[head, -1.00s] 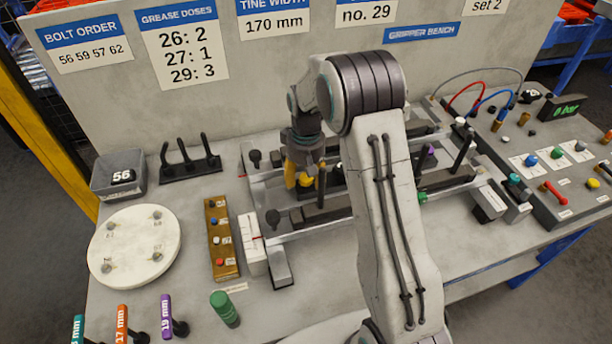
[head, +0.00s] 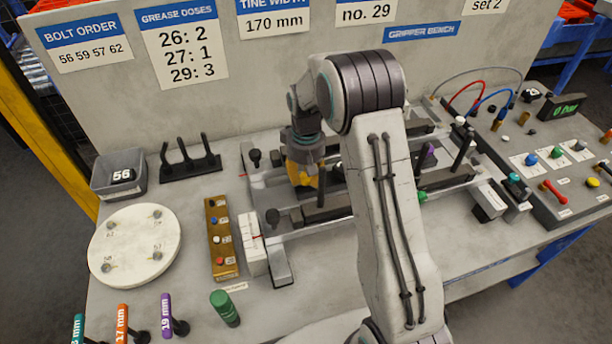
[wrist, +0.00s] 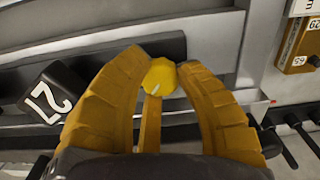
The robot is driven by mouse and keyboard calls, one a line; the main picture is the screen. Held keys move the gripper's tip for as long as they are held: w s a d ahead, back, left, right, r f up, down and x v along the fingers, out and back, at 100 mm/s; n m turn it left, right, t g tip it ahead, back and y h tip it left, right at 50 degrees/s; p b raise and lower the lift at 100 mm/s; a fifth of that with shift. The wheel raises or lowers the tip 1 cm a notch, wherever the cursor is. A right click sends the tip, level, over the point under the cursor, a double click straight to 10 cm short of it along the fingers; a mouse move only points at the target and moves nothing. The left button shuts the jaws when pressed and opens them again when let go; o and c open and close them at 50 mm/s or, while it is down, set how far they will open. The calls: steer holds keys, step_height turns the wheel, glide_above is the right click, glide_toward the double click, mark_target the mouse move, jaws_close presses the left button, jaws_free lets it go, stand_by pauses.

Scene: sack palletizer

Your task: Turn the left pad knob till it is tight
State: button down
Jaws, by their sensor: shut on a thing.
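The left pad knob (wrist: 160,77) is a yellow cap with a pale mark on it, seen from above in the wrist view. It sits between the fingertips of my gripper (wrist: 162,64), which is shut on it. A dark bar (wrist: 110,69) runs behind the knob. In the head view my gripper (head: 303,180) points down over the left part of the clamp frame (head: 283,262); its yellow fingers and my arm hide the knob there. I cannot tell how tight the knob is.
A black block marked 27 (wrist: 50,93) lies left of my fingers in the wrist view. A black post (head: 321,185) stands close right of my gripper. A control panel (head: 560,190) is at right.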

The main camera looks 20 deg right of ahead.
mark_target(306, 177)
steer(key=shift+f+m, duration=0.15)
steer(key=shift+m, duration=0.25)
steer(key=m+b, duration=0.2)
steer(key=m, duration=0.2)
steer(key=m+b, duration=0.1)
steer(key=m, duration=0.4)
steer(key=shift+s+b, duration=0.1)
steer(key=shift+b, duration=0.3)
steer(key=shift+m, duration=0.4)
steer(key=c, duration=0.8)
jaws_free()
step_height(306, 177, up, 12)
steer(key=shift+r, duration=0.1)
